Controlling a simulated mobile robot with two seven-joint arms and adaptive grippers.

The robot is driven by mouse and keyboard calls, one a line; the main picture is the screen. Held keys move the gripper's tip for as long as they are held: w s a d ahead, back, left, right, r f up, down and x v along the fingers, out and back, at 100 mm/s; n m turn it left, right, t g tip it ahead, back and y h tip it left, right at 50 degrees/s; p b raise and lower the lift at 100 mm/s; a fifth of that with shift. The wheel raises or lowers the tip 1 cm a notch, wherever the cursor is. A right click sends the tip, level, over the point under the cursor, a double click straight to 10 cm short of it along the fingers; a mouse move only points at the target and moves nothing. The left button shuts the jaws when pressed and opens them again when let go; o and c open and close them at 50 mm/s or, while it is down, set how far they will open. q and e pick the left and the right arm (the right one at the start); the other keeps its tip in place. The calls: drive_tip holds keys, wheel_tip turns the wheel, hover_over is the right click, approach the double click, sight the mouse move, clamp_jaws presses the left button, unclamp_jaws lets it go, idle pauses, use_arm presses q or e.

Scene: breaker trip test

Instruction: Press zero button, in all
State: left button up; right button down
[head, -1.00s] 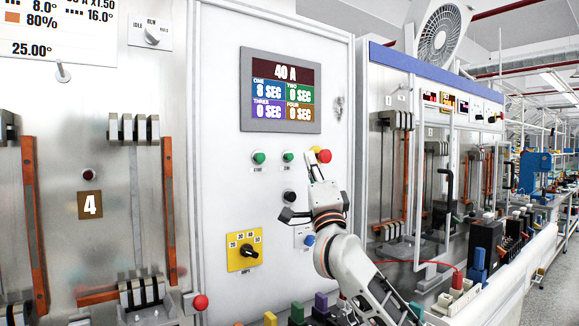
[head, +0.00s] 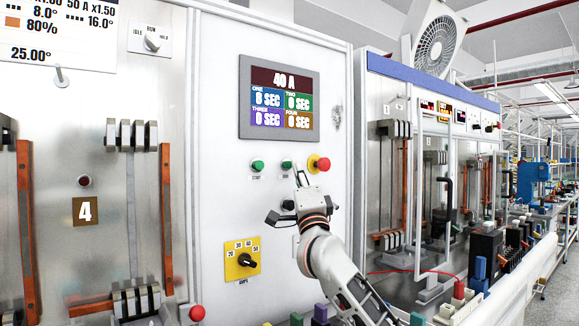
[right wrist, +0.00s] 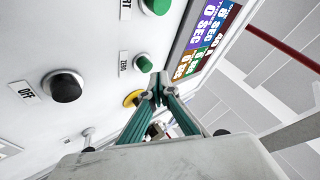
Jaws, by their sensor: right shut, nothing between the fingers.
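The zero button (head: 287,165) is a small green button on the white panel, below the display. In the right wrist view the green button beside the ZERO label (right wrist: 143,63) stands clear of the fingers. My right gripper (head: 299,172) is shut and empty, its tips just right of and slightly below the zero button in the head view. In the right wrist view its green fingers (right wrist: 156,93) meet beside the zero button, partly covering a yellow ring. I cannot tell whether the tips touch the panel. The display (head: 279,98) reads 40 A, with zeros for TWO, THREE and FOUR.
A green START button (head: 257,166) sits left of zero. A red mushroom button (head: 323,164) on yellow sits close to the right. A black OFF button (right wrist: 65,85) is nearby. A yellow amps dial (head: 242,260) is lower left. The panel's upper left is clear.

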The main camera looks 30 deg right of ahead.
use_arm(q)
drive_tip(key=shift+w+r, duration=0.1)
drive_tip(key=shift+r, duration=0.1)
use_arm(e)
drive_tip(key=shift+h, duration=0.3)
use_arm(q)
drive_tip(key=shift+r, duration=0.15)
idle(0.3)
drive_tip(key=shift+w+r+p, duration=0.15)
drive_tip(key=shift+r+p, duration=0.2)
use_arm(e)
drive_tip(key=shift+w, duration=0.4)
use_arm(q)
drive_tip(key=shift+w+r, duration=0.1)
use_arm(e)
drive_tip(key=shift+w, duration=0.5)
idle(0.4)
use_arm(q)
drive_tip(key=shift+r, duration=0.15)
use_arm(e)
drive_tip(key=shift+a, duration=0.1)
use_arm(q)
drive_tip(key=shift+w+r+t+p, duration=0.15)
drive_tip(key=shift+w+r+p, duration=0.05)
drive_tip(key=shift+r+p, duration=0.35)
drive_tip(key=shift+w+r+t+p, duration=0.15)
drive_tip(key=shift+r+p, duration=0.3)
drive_tip(key=shift+r, duration=0.15)
use_arm(e)
drive_tip(key=shift+s, duration=0.9)
